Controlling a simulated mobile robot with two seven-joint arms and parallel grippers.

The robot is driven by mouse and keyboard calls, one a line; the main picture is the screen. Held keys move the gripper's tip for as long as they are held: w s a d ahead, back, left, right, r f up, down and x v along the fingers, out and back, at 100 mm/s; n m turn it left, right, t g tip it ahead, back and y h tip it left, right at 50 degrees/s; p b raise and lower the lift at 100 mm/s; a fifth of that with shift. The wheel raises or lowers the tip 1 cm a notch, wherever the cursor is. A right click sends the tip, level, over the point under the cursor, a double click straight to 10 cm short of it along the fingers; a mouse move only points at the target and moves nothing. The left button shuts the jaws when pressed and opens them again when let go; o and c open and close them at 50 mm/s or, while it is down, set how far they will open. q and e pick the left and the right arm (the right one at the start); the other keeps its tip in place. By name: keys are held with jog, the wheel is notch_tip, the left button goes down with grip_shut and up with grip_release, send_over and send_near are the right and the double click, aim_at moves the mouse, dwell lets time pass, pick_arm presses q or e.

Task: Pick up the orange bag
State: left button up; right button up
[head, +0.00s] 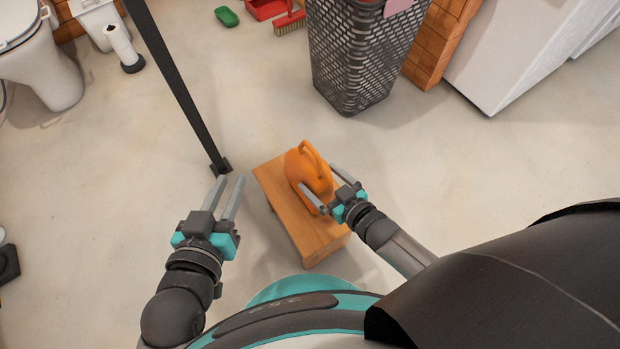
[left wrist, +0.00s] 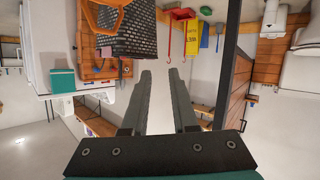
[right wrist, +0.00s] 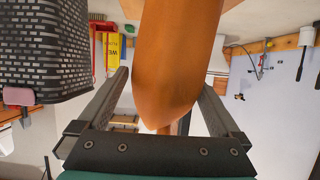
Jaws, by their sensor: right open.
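The orange bag (head: 305,166), with a loop handle on top, stands on a small wooden stool (head: 316,238) in the head view. My right gripper (head: 328,187) is open at the near side of the bag. In the right wrist view the bag (right wrist: 175,65) fills the space between the two spread fingers, and I cannot tell whether either finger touches it. My left gripper (head: 223,195) is open and empty, left of the stool and apart from it.
A black post (head: 178,85) stands on the floor left of the stool. A dark lattice basket (head: 352,65) stands behind it. A toilet (head: 40,62) is at the far left and a white appliance (head: 515,50) at the right. Bare floor surrounds the stool.

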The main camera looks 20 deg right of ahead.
jog(key=shift+w+a+f+b, duration=0.3)
jog(key=shift+w+b, duration=0.1)
jog(key=shift+w, duration=0.2)
pick_arm(q)
jog(key=shift+s+d+r+n+t+h, duration=0.25)
jog(key=shift+d+r+t, duration=0.2)
jog(key=shift+t, duration=0.25)
jog(key=shift+s+d+r+n+t+h, duration=0.15)
jog(key=shift+d+r+t+h, duration=0.25)
jog(key=shift+t, duration=0.3)
pick_arm(e)
jog(key=shift+w+a+f, duration=0.1)
jog(key=shift+w+f, duration=0.05)
jog(key=shift+w, duration=0.25)
jog(key=shift+c, duration=0.2)
jog(key=c, duration=1.2)
jog(key=shift+c, duration=0.6)
